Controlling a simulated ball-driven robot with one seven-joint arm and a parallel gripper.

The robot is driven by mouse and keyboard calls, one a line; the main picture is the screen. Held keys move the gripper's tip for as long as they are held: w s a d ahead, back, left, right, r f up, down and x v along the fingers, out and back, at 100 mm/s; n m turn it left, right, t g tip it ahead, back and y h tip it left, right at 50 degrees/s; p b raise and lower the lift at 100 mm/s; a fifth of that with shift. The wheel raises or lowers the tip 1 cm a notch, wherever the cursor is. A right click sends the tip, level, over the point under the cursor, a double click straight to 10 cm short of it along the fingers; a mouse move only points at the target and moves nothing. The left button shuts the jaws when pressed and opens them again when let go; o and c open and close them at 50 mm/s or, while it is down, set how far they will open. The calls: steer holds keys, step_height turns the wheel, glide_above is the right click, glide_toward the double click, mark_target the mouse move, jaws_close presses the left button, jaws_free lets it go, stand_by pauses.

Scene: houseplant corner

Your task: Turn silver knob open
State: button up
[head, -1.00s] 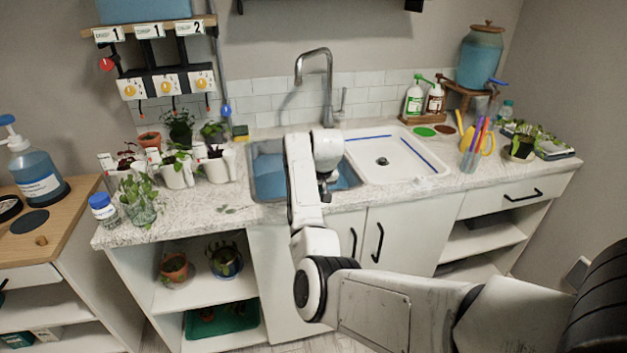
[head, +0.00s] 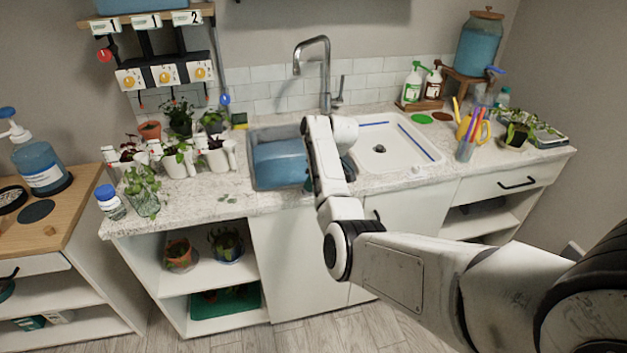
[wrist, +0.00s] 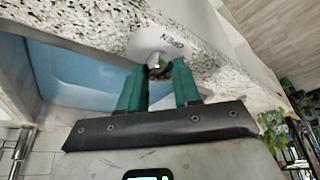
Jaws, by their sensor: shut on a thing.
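The silver knob (wrist: 157,64) shows in the wrist view, set on a white plate (wrist: 166,38) that reads OPEN, by the speckled counter edge. My gripper (wrist: 157,78) has its two green fingers on either side of the knob and is shut on it. In the head view my own arm covers the knob and the fingertips, in front of the sink. I cannot tell how far the knob is turned.
The sink's blue basin (head: 280,165) lies left of my wrist and its white drainboard (head: 405,150) lies right. The tall faucet (head: 325,75) stands behind. Potted plants (head: 180,158) crowd the left counter.

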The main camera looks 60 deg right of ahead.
stand_by(0.4)
steer(key=o, duration=1)
steer(key=shift+o, duration=0.2)
steer(key=v, duration=1)
steer(key=shift+r+b, duration=0.4)
